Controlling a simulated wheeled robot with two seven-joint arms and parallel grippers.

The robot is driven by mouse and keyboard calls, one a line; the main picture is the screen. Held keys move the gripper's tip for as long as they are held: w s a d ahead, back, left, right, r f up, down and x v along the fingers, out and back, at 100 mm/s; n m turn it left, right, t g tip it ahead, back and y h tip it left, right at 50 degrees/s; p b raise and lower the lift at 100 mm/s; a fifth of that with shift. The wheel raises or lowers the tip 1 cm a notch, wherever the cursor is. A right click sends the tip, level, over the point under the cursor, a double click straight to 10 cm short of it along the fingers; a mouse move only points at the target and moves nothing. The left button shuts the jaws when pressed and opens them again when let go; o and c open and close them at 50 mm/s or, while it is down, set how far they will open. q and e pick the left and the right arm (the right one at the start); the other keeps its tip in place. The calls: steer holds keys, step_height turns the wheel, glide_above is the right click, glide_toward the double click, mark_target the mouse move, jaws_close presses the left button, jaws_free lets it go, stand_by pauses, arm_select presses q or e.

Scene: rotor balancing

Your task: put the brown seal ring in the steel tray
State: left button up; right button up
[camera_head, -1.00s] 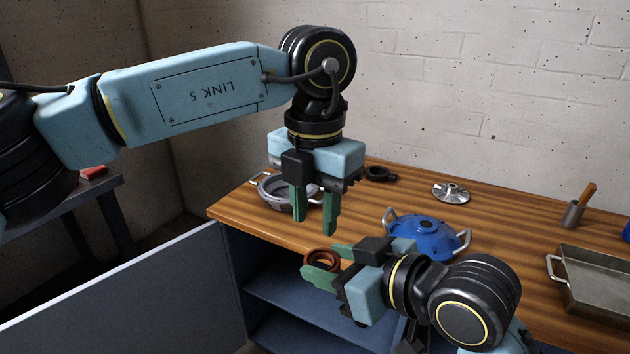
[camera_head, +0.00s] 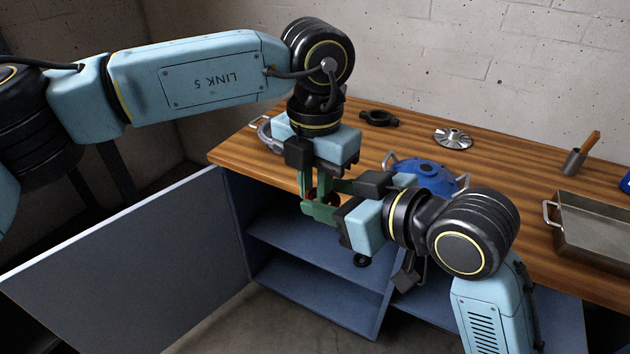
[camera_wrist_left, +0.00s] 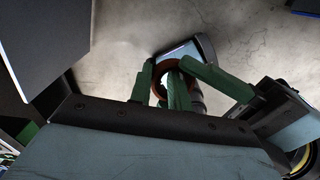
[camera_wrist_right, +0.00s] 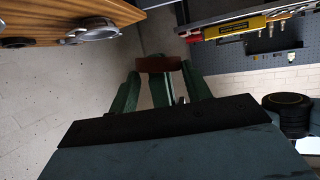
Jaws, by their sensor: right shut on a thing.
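The brown seal ring is held at the tips of my right gripper (camera_head: 326,200), in front of the bench edge. In the right wrist view the brown seal ring (camera_wrist_right: 158,63) lies across between the two green fingers. My left gripper (camera_head: 316,190) points down at the same spot, its fingers apart. In the left wrist view one left finger overlaps the ring (camera_wrist_left: 164,66) and the other is beside it; whether they touch it I cannot tell. The steel tray (camera_head: 592,252) stands on the bench at the far right, its visible inside empty.
A blue housing with handles (camera_head: 432,174) sits on the wooden bench behind my right gripper. An open cabinet with shelves (camera_head: 300,265) is below.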

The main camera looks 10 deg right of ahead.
steer(key=shift+f, duration=0.2)
steer(key=o, duration=1)
steer(key=shift+f, duration=0.15)
